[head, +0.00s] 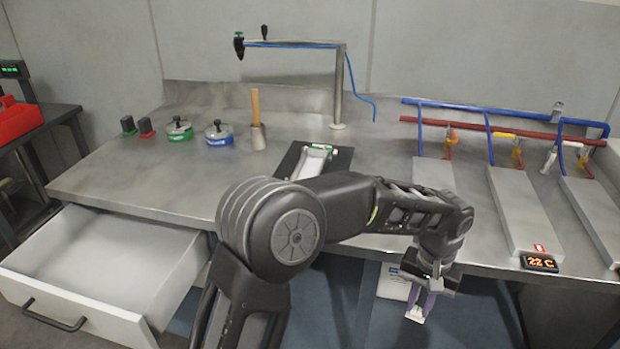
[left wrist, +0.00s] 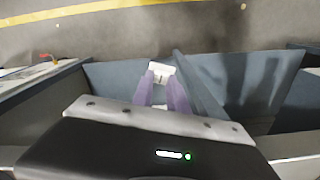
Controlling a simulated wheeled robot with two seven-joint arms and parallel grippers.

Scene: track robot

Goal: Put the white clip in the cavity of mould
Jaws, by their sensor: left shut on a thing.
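My left gripper (head: 422,300) hangs beyond the front edge of the bench, pointing down, with its purple fingers shut on a small white clip (head: 415,314). The clip sticks out past the fingertips, and it also shows at the tips in the left wrist view (left wrist: 161,68). A pale mould-like block with green ends (head: 313,161) sits on a dark plate on the bench, behind my left arm. My forearm hides part of the dark plate, and the cavity is too small to make out. My right gripper is not in view.
An open, empty-looking drawer (head: 68,255) juts out at the left. Blue and red pipes with valves (head: 480,128) run above grey slabs (head: 515,208) at the right. A post with a horizontal arm (head: 341,85) stands behind the mould. Two lidded pots (head: 219,133) stand at the back left.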

